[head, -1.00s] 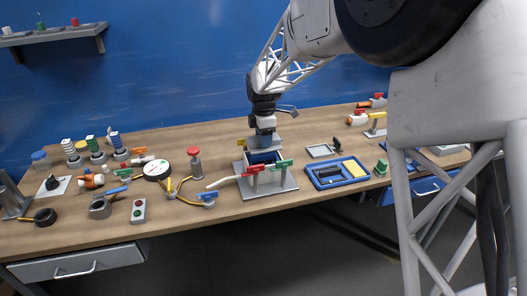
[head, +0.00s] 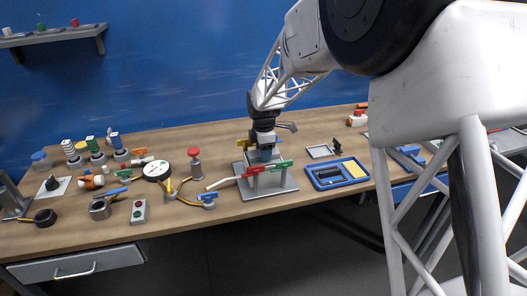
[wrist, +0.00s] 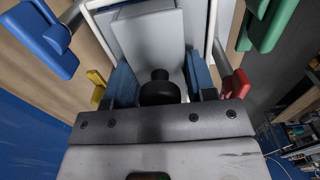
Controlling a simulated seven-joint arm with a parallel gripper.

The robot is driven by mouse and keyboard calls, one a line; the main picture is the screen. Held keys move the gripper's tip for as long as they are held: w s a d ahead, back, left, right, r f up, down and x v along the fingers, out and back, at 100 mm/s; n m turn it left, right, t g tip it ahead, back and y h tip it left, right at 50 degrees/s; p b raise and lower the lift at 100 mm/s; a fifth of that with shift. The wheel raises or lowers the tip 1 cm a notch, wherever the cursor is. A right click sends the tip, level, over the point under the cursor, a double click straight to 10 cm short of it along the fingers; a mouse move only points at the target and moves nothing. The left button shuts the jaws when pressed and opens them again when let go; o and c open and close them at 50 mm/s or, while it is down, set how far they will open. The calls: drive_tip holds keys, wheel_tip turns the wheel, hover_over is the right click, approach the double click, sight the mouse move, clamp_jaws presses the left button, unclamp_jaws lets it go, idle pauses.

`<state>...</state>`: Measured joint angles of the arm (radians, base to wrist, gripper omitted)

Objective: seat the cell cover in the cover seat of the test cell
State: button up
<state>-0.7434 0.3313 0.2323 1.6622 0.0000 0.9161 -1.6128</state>
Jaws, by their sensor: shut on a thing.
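My gripper (head: 263,156) is over the test cell, with its blue fingers pointing down at the cell's top. In the wrist view my gripper (wrist: 160,84) is shut on the black knob of the cell cover (wrist: 160,90). Grey surfaces lie below and beyond the knob; where cover ends and cell begins is unclear. The test cell (head: 264,184) stands on a grey base plate, with red and green handled valves at its front. The cover seat is hidden by my gripper and the cover, so I cannot tell whether the cover touches it.
In the wrist view, blue (wrist: 45,40), yellow (wrist: 97,88), green (wrist: 270,22) and red (wrist: 236,84) handles surround the cell closely. A blue tray (head: 336,184) stands to the right. A round gauge (head: 157,171) and a red-topped post (head: 194,160) stand left.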

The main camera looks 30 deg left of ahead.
drive_tip(key=shift+f, duration=0.15)
drive_tip(key=o, duration=1)
wheel_tip(320, 180, up, 12)
drive_tip(key=shift+r, duration=0.15)
idle(0.4)
idle(0.7)
drive_tip(key=shift+d, duration=0.1)
